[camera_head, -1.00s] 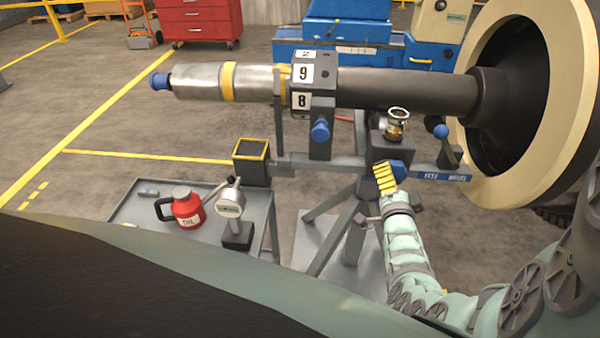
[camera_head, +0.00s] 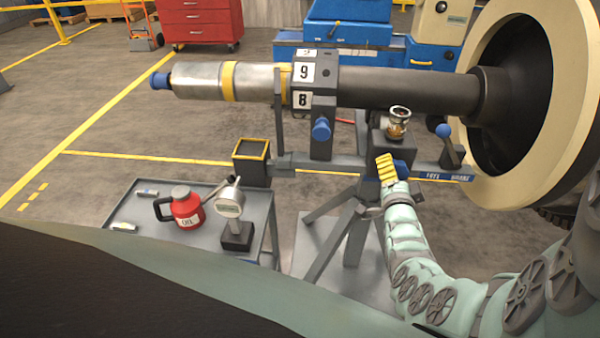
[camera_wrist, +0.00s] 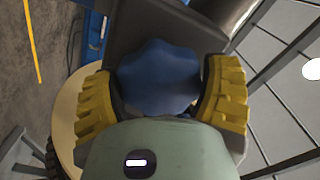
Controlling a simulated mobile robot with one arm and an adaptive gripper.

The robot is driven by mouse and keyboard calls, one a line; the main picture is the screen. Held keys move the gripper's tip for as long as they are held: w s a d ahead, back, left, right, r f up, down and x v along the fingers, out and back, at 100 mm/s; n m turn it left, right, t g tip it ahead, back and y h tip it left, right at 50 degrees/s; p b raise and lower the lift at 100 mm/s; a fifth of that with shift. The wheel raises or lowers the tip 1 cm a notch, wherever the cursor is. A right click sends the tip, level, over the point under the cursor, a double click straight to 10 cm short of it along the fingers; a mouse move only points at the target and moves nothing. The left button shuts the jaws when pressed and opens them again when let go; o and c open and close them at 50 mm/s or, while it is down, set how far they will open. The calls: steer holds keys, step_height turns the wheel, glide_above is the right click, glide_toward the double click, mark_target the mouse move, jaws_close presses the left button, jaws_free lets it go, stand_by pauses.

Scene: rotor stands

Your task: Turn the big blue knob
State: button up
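The big blue knob (camera_wrist: 158,78) is a lobed handle on a dark block. It fills the middle of the wrist view, between my two yellow ribbed fingers. My gripper (camera_wrist: 162,92) is around the knob, one finger on each side. The fingers stand wide and close to the knob's sides; I cannot tell whether they touch it. In the head view my gripper (camera_head: 388,170) is at the stand below the gauge, and only part of the knob (camera_head: 401,171) shows behind the near finger.
The rotor shaft (camera_head: 400,89) runs above my gripper, with a smaller blue knob (camera_head: 321,129) on its support.

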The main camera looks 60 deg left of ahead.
steer(key=c, duration=0.4)
steer(key=shift+n, duration=0.3)
